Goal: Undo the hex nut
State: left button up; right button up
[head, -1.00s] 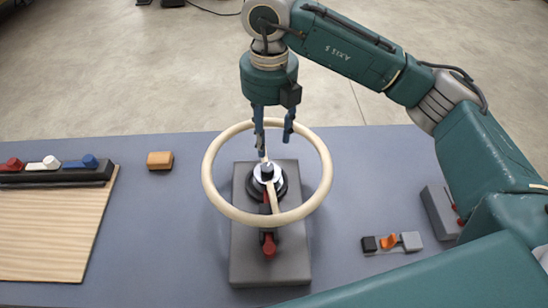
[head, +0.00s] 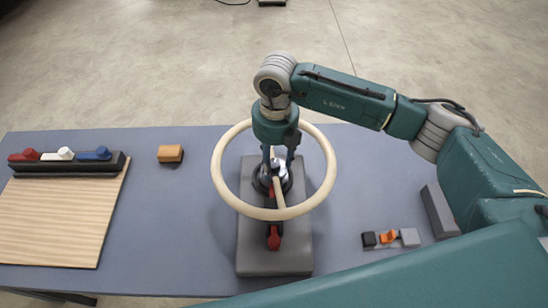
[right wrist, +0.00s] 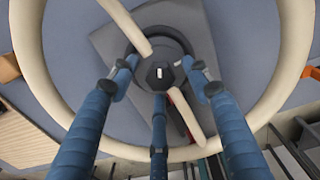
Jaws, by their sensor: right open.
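The dark hex nut (right wrist: 151,79) sits at the centre of the cream handwheel's hub, with a small pale rectangular mark in its middle. The cream handwheel (head: 218,183) stands over a grey base block (head: 273,262); its spokes run to the hub. My right gripper (head: 279,164) points down inside the rim, close over the hub. In the right wrist view its blue fingers (right wrist: 160,98) are spread around the nut, apart from it, with nothing held. In the head view the fingers partly hide the nut. My left gripper is not in view.
A red lever (head: 274,239) is on the base block. A wooden board (head: 65,220) and a dark rack (head: 105,167) with red, white and blue knobs lie left. An orange block (head: 170,154) sits behind. Small black, orange and grey parts (head: 389,237) lie right.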

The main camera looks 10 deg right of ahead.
aim_at(274, 163)
jog(key=c, duration=1.1)
jog(key=shift+w+f+n+b, duration=0.15)
jog(key=shift+n+b, duration=0.35)
jog(key=shift+b, duration=0.5)
jog(key=shift+c, duration=0.2)
jog(key=shift+r+n, duration=0.2)
jog(key=shift+n, duration=0.1)
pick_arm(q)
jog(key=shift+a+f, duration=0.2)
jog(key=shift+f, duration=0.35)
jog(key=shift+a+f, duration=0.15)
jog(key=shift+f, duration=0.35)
pick_arm(e)
jog(key=o, duration=1.1)
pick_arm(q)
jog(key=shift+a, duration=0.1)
pick_arm(e)
jog(key=shift+o, duration=0.2)
notch_tip(274, 163, up, 12)
